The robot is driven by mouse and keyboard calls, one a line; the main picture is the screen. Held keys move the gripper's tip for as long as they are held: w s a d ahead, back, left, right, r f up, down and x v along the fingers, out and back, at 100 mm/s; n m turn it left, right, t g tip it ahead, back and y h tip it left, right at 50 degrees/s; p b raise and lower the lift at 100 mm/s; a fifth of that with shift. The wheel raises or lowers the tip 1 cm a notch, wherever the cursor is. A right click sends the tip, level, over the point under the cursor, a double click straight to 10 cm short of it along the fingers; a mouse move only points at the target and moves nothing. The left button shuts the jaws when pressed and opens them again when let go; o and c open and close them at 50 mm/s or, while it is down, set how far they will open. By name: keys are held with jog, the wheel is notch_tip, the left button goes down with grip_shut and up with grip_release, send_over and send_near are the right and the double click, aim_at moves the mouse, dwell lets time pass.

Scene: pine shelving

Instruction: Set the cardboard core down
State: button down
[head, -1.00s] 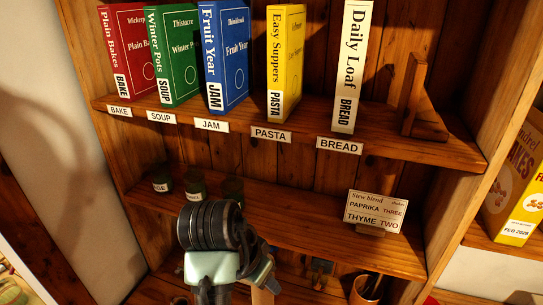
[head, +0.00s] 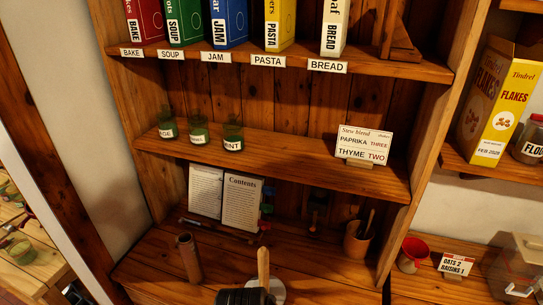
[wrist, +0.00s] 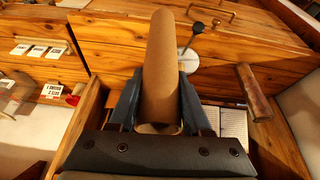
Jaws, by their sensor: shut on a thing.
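My gripper (wrist: 160,100) is shut on the cardboard core (wrist: 162,62), a plain tan tube, which stands out between its two blue fingers in the wrist view. In the head view the core (head: 263,264) shows as a narrow tan piece at the bottom edge, above the wooden counter (head: 225,275). The dark wrist of my arm hides its lower part there. I cannot tell whether the core touches the counter.
A brown tube (head: 188,258) stands on the counter to the left. A white disc (head: 278,289) lies close behind the core. An open book (head: 242,204) leans at the back, and a brown cup (head: 357,240) stands right. Counter between tube and cup looks mostly clear.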

jog(key=s+f+n+b, duration=0.1)
jog(key=s+f+b, duration=0.2)
jog(key=f, duration=0.4)
jog(key=s+f+n+y+b, duration=0.1)
jog(key=s+f+n+b, duration=0.1)
jog(key=s+f, duration=0.3)
notch_tip(320, 180, down, 4)
jog(key=shift+d+r+y+b, duration=0.25)
jog(key=shift+d+y+b, duration=0.05)
jog(key=shift+b, duration=0.6)
jog(key=shift+a, duration=0.1)
